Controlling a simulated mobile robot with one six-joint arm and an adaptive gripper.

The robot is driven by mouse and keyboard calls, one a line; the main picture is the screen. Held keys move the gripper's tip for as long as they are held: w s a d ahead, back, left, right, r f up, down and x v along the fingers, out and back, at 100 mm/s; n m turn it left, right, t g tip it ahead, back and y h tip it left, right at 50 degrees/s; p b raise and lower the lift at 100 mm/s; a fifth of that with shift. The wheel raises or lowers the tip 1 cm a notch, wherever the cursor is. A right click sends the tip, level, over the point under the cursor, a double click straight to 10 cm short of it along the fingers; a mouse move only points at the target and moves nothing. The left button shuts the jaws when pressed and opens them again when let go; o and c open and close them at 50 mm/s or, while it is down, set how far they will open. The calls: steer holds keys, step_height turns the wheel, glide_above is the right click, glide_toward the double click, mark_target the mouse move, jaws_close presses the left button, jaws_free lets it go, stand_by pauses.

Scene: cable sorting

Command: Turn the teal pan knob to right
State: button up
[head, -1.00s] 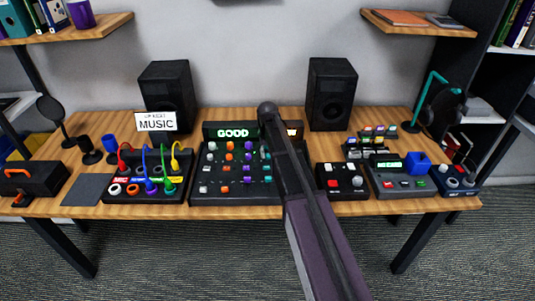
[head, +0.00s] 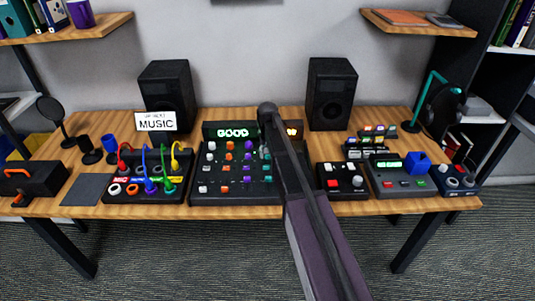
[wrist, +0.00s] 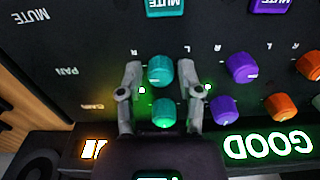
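The teal pan knob (wrist: 160,70) is in the wrist view, in the row marked PAN on the black mixer (head: 232,194). My gripper (wrist: 161,69) has one finger on each side of the knob, with a narrow gap visible on both sides. It is open around the knob. A second teal knob (wrist: 163,113) lies between the fingers nearer the palm, in the gain row. In the head view my gripper (head: 265,152) is over the right part of the mixer and hides the upper teal knobs. Contact with the panel cannot be told.
A purple knob (wrist: 241,67) and a purple gain knob (wrist: 224,109) sit right of my gripper in the wrist view. A teal MUTE button (wrist: 164,6) is beyond it. The GOOD display (head: 233,131) stands at the mixer's back. A black pad controller (head: 342,181) is to the right.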

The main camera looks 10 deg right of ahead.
steer(key=shift+w, duration=0.15)
stand_by(0.4)
steer(key=shift+n, duration=0.5)
steer(key=n, duration=0.2)
steer(key=shift+n, duration=0.4)
steer(key=n, duration=0.9)
steer(key=shift+n, duration=0.3)
steer(key=n, duration=0.4)
steer(key=shift+n, duration=0.3)
step_height(320, 180, up, 14)
steer(key=p, duration=1.4)
steer(key=shift+s+f+m+b, duration=0.1)
steer(key=shift+s+m, duration=2.55)
steer(key=shift+s, duration=1.6)
steer(key=shift+s+f+m+b, duration=0.1)
steer(key=shift+s+m, duration=2.5)
steer(key=shift+s, duration=1.65)
steer(key=shift+s+f+m+b, duration=0.1)
steer(key=shift+s+m, duration=2.55)
steer(key=shift+s, duration=1.6)
